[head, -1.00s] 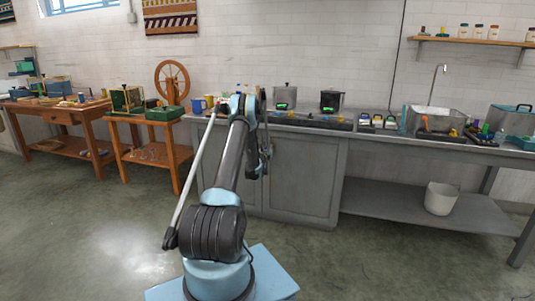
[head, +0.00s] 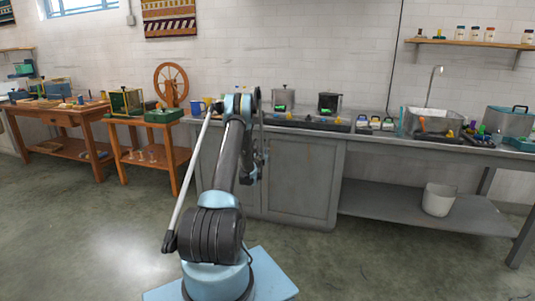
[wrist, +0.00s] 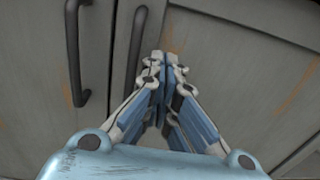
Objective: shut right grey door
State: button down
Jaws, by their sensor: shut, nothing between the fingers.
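The right grey door (head: 303,180) is a panel in the cabinet under the counter and looks flush or nearly flush in the head view. In the wrist view the right door (wrist: 235,75) fills the right side, with its dark bar handle (wrist: 136,45) near its left edge. The left door (wrist: 30,90) has a similar handle (wrist: 75,55), and a dark seam runs between the doors. My gripper (wrist: 164,62) is shut and empty, its fingertips just right of the right door's handle. I cannot tell whether they touch the door.
The counter (head: 390,137) above holds pots and small items. An open lower shelf (head: 400,195) with a white bucket (head: 438,199) is to the right. A wooden stand (head: 150,160) is to the left. The floor in front is clear.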

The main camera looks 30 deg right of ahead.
jog(key=v, duration=0.9)
